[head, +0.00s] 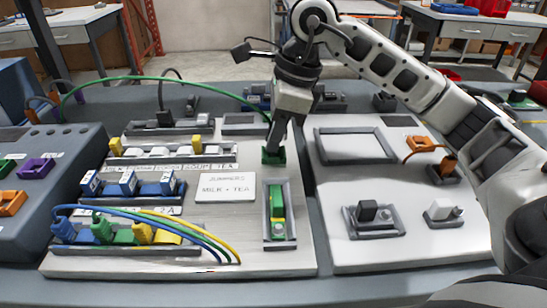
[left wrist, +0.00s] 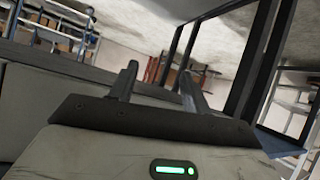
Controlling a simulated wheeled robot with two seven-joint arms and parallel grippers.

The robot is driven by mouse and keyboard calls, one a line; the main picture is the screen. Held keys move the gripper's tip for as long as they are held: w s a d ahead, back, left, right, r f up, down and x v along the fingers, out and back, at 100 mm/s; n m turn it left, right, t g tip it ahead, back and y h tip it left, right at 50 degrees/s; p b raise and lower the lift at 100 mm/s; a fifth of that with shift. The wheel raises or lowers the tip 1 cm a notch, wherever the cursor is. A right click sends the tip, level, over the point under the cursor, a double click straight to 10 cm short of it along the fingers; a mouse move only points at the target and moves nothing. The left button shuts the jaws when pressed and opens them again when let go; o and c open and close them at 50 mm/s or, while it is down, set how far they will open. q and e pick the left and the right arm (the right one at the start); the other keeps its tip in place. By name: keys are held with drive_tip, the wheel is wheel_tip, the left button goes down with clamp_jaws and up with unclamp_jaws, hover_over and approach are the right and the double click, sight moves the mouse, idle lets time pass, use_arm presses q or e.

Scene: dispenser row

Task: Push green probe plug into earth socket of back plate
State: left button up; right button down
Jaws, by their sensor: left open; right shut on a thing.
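My right gripper (head: 274,147) reaches down from the top of the head view and is shut on the green probe plug (head: 273,156). The fingers hide part of the plug. Its green cable (head: 160,79) arcs over from the left unit to the gripper. The plug is low over the light back plate (head: 228,214), beyond the tray with the green and yellow piece. I cannot make out the earth socket, nor whether the plug touches or enters it. My left gripper (left wrist: 158,78) shows only in the left wrist view, open and empty, facing the room.
A label card (head: 226,187) and rows of blue, green and yellow connectors (head: 128,185) stand to the left. The right panel (head: 325,225) carries an empty frame (head: 354,147) and small switches.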

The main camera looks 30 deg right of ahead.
drive_tip(key=shift+f, duration=0.3)
idle(0.4)
drive_tip(key=c, duration=1.2)
unclamp_jaws()
drive_tip(key=shift+r, duration=0.1)
wheel_tip(320, 180, up, 4)
drive_tip(key=p, duration=0.3)
wheel_tip(320, 180, up, 3)
drive_tip(key=shift+p, duration=1.15)
